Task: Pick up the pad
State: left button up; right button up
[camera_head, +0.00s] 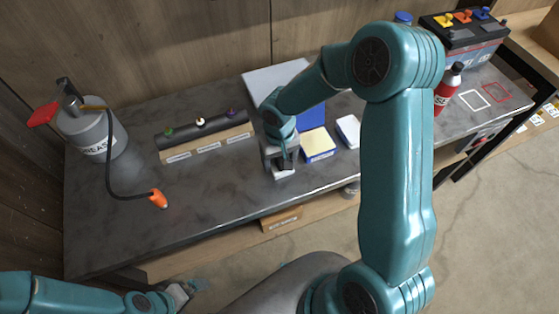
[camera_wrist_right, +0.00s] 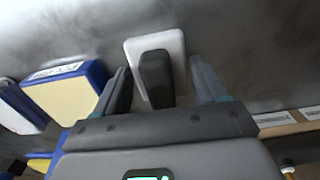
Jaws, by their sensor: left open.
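A white pad with a dark grip on top (camera_wrist_right: 170,45) lies on the grey workbench (camera_head: 110,225). In the head view only part of the pad (camera_head: 284,174) shows below my right gripper (camera_head: 281,160). In the right wrist view the two fingers of my right gripper (camera_wrist_right: 160,80) are apart, one on each side of the dark grip; I cannot tell whether they touch it. My left gripper (camera_head: 178,293) is open at the lower left, off the bench's front edge, with nothing seen in it.
A yellow-topped blue block (camera_head: 319,143) and a white block (camera_head: 348,130) lie right of the pad. A rack with coloured knobs (camera_head: 203,136) and a grease can (camera_head: 92,135) with hose stand left. A red bottle (camera_head: 446,90) and a battery (camera_head: 467,45) stand right.

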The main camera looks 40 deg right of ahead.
jog(key=c, duration=0.6)
jog(key=shift+r, duration=0.1)
notch_tip(320, 180, up, 20)
jog(key=shift+f+p, duration=0.1)
jog(key=shift+p, duration=0.2)
jog(key=o, duration=0.3)
jog(key=shift+c, duration=0.8)
